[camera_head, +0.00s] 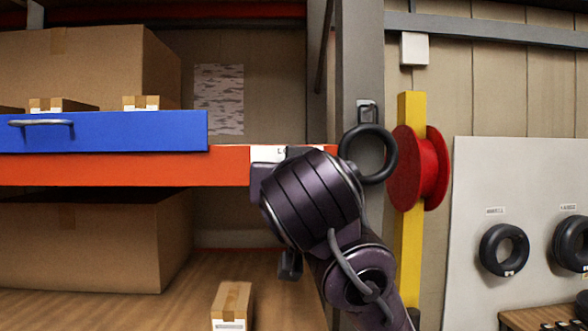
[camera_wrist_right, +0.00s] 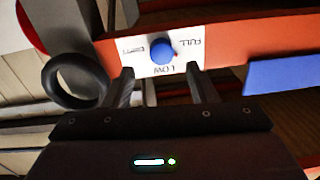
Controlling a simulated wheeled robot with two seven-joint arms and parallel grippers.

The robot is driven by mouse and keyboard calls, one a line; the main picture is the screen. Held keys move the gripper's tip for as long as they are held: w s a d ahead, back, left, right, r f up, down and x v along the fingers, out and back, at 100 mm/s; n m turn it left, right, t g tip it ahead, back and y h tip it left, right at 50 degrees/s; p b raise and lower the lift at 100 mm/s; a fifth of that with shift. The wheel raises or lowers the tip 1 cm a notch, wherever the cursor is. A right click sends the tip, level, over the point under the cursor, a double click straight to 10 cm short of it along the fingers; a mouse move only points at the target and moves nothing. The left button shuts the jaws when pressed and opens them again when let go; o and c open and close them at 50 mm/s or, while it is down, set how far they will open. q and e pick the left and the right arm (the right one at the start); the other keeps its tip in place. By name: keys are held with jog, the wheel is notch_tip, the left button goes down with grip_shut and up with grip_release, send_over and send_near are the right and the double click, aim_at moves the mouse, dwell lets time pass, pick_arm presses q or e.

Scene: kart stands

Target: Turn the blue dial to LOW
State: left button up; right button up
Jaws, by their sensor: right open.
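The blue dial (camera_wrist_right: 162,50) sits on a white plate (camera_wrist_right: 140,68) on an orange shelf beam. In the right wrist view the plate appears upside down, with LOW below the dial, FULL to its right and another label to its left. A small reddish mark shows at the dial's right side. My right gripper (camera_wrist_right: 162,88) is open and empty, its fingers apart just short of the dial, one to each side. In the head view my right arm hides the dial, and only part of the plate (camera_head: 268,153) shows. My left gripper is in neither view.
A black ring (camera_head: 368,154) hangs from a hook on the grey post beside the plate. A blue drawer front (camera_head: 105,132) is on the shelf at left. A red reel (camera_head: 419,168) is mounted on a yellow post. A small box (camera_head: 233,302) lies on the lower shelf.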

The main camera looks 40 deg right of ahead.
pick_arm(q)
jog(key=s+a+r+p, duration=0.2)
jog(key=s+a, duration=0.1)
pick_arm(e)
jog(key=x, duration=0.5)
jog(key=shift+w+d, duration=0.1)
jog(key=shift+w, duration=0.25)
jog(key=shift+s+r, duration=0.1)
jog(key=c, duration=1)
pick_arm(q)
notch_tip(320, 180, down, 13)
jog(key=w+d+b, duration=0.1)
jog(key=b, duration=1.2)
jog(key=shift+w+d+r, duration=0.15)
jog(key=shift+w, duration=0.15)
pick_arm(e)
jog(key=shift+m, duration=6)
